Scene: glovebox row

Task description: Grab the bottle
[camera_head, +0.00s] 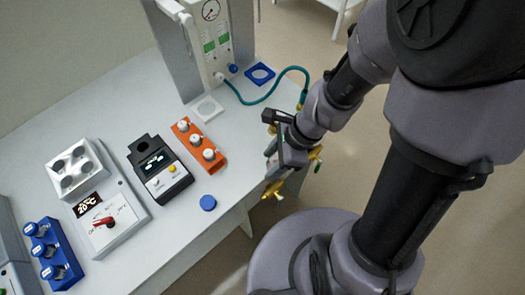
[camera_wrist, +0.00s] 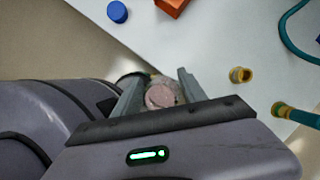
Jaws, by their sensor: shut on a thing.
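My gripper (camera_head: 277,158) is at the right edge of the bench in the head view. In the wrist view my gripper (camera_wrist: 158,85) has its two grey fingers on either side of a round, pinkish bottle (camera_wrist: 160,95), and it is shut on it. Only the round end of the bottle shows clearly there; the rest is hidden by the gripper. I cannot make the bottle out in the head view, where my wrist and gripper cover that spot.
An orange rack (camera_head: 184,130) with white-capped vials and a blue disc (camera_head: 208,203) are left of my gripper. A teal hose (camera_head: 257,100) crosses the bench behind it. A black device (camera_head: 149,157) and a dial hotplate (camera_head: 110,222) stand further left. Brass fittings are near the gripper.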

